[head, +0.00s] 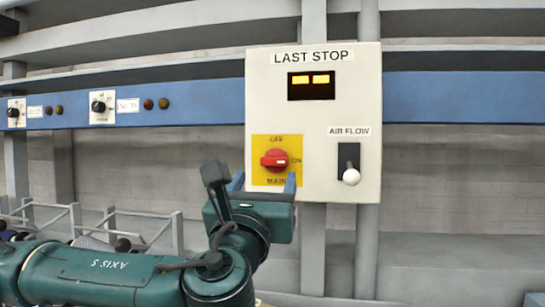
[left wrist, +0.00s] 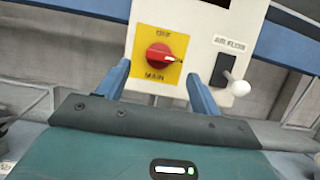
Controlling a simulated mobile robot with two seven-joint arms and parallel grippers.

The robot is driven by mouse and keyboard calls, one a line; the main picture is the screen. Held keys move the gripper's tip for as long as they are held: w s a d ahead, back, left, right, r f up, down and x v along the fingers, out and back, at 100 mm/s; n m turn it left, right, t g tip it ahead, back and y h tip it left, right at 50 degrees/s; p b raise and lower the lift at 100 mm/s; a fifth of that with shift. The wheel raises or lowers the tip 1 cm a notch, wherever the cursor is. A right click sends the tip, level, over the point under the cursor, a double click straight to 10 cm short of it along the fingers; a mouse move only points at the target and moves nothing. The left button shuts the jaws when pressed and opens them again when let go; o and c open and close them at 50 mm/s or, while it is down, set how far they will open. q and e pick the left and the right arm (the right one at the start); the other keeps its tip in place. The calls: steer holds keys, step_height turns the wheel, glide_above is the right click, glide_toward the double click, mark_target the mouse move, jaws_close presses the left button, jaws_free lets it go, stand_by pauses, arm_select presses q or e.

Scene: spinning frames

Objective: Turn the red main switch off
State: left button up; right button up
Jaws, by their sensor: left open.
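The red main switch (head: 274,160) is a round knob on a yellow plate (head: 260,145) marked OFF at the top, ON at the right and MAIN below. Its handle lies level, with the pale mark toward ON. The knob also shows in the left wrist view (left wrist: 158,56). My left gripper (head: 264,180) is open and empty, its two blue fingers just below the knob in the head view. In the left wrist view the fingers (left wrist: 158,72) stand apart on either side of the yellow plate's lower part. I see no contact with the knob. My right gripper is out of view.
The cream LAST STOP panel (head: 225,0) carries a lit orange display (head: 311,80) and an AIR FLOW lever (head: 350,176) with a white ball, right of the switch. Smaller black knobs (head: 98,106) sit on the blue beam at left. Grey rails (head: 170,228) stand low at left.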

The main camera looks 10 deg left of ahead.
mark_target(273, 162)
arm_select(q)
steer(key=p+x, duration=0.1)
steer(key=x, duration=0.5)
steer(key=shift+r, duration=0.15)
steer(key=shift+w+r+p, duration=0.1)
steer(key=shift+w+p, duration=0.2)
steer(key=shift+w, duration=0.15)
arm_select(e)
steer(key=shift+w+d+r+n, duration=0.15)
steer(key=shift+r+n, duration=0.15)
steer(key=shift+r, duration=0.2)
arm_select(q)
steer(key=shift+c, duration=0.5)
